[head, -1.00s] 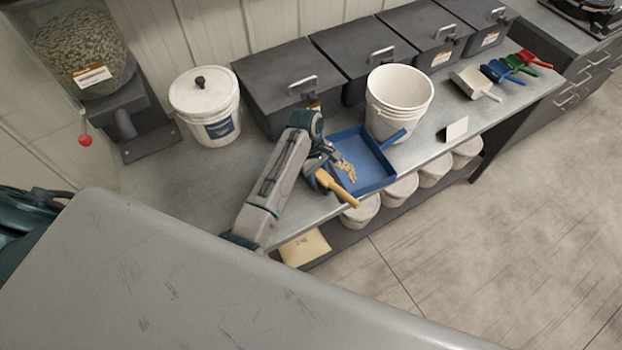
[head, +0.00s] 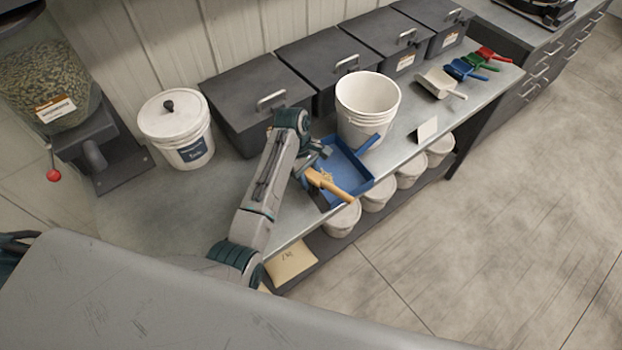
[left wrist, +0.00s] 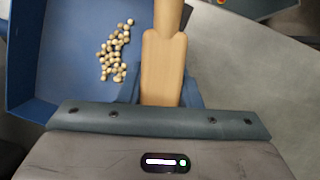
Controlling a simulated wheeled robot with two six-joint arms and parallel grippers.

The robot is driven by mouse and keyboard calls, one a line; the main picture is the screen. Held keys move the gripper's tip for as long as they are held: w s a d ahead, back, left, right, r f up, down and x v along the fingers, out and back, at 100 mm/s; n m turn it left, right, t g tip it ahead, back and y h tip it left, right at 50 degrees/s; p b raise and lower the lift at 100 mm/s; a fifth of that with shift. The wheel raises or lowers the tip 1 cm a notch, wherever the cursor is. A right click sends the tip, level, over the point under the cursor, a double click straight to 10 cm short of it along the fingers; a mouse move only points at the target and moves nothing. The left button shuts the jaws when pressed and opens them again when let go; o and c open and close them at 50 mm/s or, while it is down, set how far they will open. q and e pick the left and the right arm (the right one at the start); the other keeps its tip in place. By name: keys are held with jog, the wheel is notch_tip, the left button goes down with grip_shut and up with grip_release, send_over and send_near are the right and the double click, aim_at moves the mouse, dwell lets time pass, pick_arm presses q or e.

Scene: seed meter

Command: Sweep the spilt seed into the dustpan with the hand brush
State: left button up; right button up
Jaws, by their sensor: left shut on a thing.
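The hand brush (head: 335,187) has a light wooden handle that points toward the bench's front edge. My left gripper (head: 310,172) is shut on it, and its wooden body also shows in the left wrist view (left wrist: 163,65). The bristles are hidden. The blue dustpan (head: 363,185) lies on the bench, with its handle toward the back right. The gripper is at the pan's left side, and the brush handle overlaps the pan in the head view. A small heap of pale seed (left wrist: 116,52) lies inside the pan, beside the brush. My right gripper is not in view.
A white open bucket (head: 367,105) stands just behind the pan. A lidded white tub (head: 175,130) and grey lidded bins (head: 255,100) stand farther back. Coloured scoops (head: 465,70) and a small card (head: 427,130) are to the right. The bench (head: 190,210) is clear at left.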

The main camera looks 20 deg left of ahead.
pick_arm(q)
jog(key=s+a+r, duration=0.3)
jog(key=s+a, duration=0.1)
jog(key=shift+r, duration=0.3)
dwell(0.3)
jog(key=shift+s, duration=0.1)
